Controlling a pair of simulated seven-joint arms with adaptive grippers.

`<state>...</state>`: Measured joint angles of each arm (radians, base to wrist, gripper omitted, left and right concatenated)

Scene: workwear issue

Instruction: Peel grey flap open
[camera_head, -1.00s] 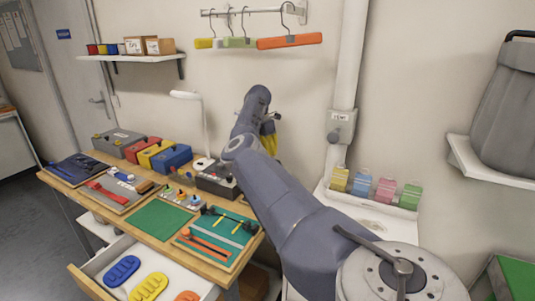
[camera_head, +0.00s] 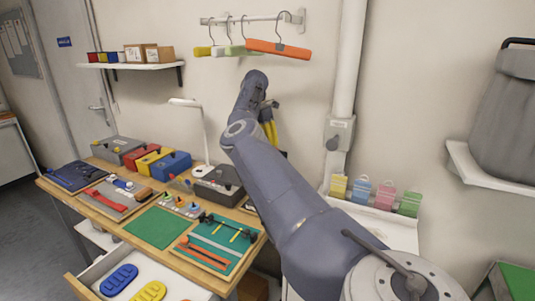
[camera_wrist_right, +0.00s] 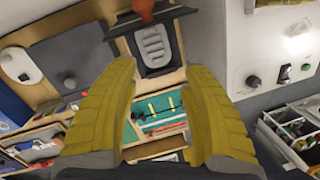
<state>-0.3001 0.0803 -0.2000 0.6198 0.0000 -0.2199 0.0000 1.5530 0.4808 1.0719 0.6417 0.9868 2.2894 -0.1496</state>
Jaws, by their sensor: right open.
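A grey ribbed pad (camera_wrist_right: 153,47) lies on a dark board with a wooden frame, seen in the right wrist view; I cannot tell whether it is the flap. In the head view a board (camera_head: 112,198) on the bench also has a grey part beside a red strip. My right gripper (camera_wrist_right: 160,70) is open and empty, its two yellow fingers wide apart high above the bench. In the head view the gripper (camera_head: 268,125) is near the wall, partly hidden by my arm. My left gripper is not in view.
A teal board (camera_head: 218,243) with straps and a green mat (camera_head: 157,226) lie along the bench front. Coloured boxes (camera_head: 160,162) and a white lamp (camera_head: 203,135) stand behind. A drawer (camera_head: 100,268) is open below. Hangers (camera_head: 278,49) hang overhead.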

